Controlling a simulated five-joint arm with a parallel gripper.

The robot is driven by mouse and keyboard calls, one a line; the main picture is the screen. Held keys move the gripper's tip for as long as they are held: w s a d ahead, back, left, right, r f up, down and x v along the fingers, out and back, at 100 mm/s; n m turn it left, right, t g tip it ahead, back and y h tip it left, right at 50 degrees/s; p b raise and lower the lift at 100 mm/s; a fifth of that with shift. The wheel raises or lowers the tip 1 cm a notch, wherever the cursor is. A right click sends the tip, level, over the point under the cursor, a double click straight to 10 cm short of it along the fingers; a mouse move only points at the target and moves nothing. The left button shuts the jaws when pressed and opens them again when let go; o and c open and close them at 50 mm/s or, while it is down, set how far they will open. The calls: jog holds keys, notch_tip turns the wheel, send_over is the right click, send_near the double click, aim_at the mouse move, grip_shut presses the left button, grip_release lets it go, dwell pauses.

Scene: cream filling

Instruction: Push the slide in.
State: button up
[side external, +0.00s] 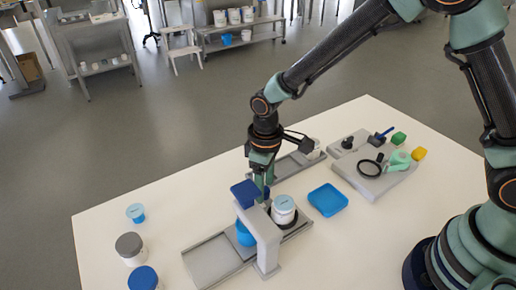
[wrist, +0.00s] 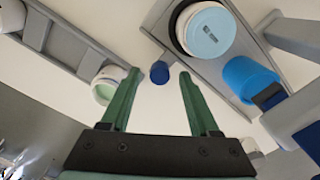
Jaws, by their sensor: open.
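My gripper (wrist: 159,75) is open, with two green fingers pointing at the work. In the side view my gripper (side external: 262,196) is low, behind the grey arch. A small dark blue knob (wrist: 160,72) appears between the fingertips in the wrist view, with gaps on both sides; I cannot tell its depth. The grey slide track (side external: 208,262) runs under the arch (side external: 262,232). A white jar with a pale blue lid (side external: 284,203) stands in a black ring on it. A blue cup (side external: 245,236) is under the arch, partly hidden. I cannot tell which part slides.
A dark blue block (side external: 244,190) tops the arch beside my gripper. A second grey rail (wrist: 60,38) carries a jar with a green lid (wrist: 104,88). A blue tray (side external: 328,200) and a grey tool board (side external: 374,184) lie right. Several jars stand at front left.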

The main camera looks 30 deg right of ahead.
jog(key=shift+f, duration=0.45)
grip_shut()
jog(key=shift+a, duration=0.1)
dwell(1.1)
